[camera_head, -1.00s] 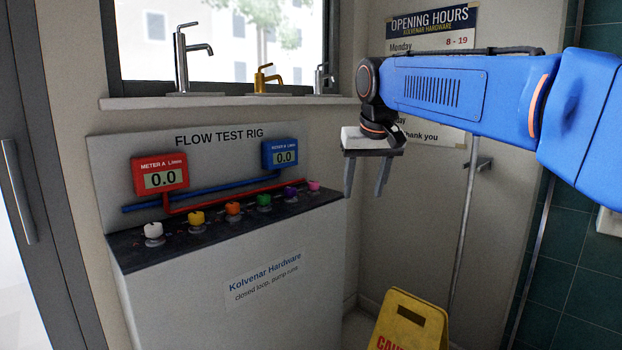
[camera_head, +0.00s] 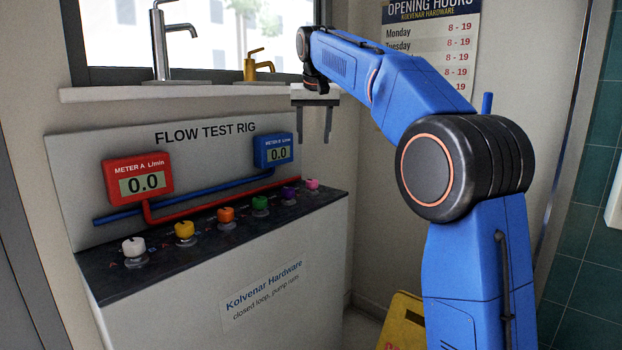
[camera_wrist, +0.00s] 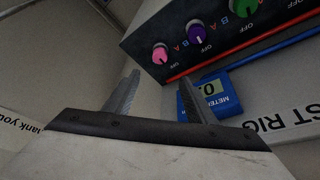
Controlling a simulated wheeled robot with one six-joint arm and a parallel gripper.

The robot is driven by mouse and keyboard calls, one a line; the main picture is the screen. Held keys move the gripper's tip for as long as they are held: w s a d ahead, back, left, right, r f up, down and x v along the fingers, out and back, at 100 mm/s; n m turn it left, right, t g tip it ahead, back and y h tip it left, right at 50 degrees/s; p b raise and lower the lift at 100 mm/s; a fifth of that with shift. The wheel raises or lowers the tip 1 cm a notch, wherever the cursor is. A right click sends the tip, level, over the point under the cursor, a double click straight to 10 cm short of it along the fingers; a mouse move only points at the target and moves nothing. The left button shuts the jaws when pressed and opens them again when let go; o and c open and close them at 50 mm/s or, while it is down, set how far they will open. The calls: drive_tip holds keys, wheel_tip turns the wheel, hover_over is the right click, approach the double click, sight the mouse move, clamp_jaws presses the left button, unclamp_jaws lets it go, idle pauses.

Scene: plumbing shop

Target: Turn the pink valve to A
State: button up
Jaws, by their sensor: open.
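The pink valve (camera_head: 312,184) is the rightmost knob on the dark top of the flow test rig (camera_head: 282,278). In the wrist view the pink valve (camera_wrist: 160,54) shows at the upper middle, with a pale pointer line and an OFF label beside it. Red A and blue B marks lie near the knobs. My gripper (camera_head: 315,138) is open and empty above the right end of the rig, apart from the valve. In the wrist view its fingers (camera_wrist: 155,85) point up toward the rig. Meter A (camera_head: 138,180) and meter B (camera_head: 273,151) both read 0.0.
Purple (camera_head: 288,192), green (camera_head: 260,202), orange (camera_head: 226,214), yellow (camera_head: 185,229) and white (camera_head: 133,246) valves stand in a row to the left. A sill with taps (camera_head: 200,91) is behind. A yellow caution sign (camera_head: 402,318) stands on the floor at right.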

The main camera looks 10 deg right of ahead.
sight(312, 181)
drive_tip(key=x, duration=1.6)
drive_tip(key=shift+w+d+f, duration=0.1)
drive_tip(key=shift+f, duration=0.25)
drive_tip(key=c, duration=1)
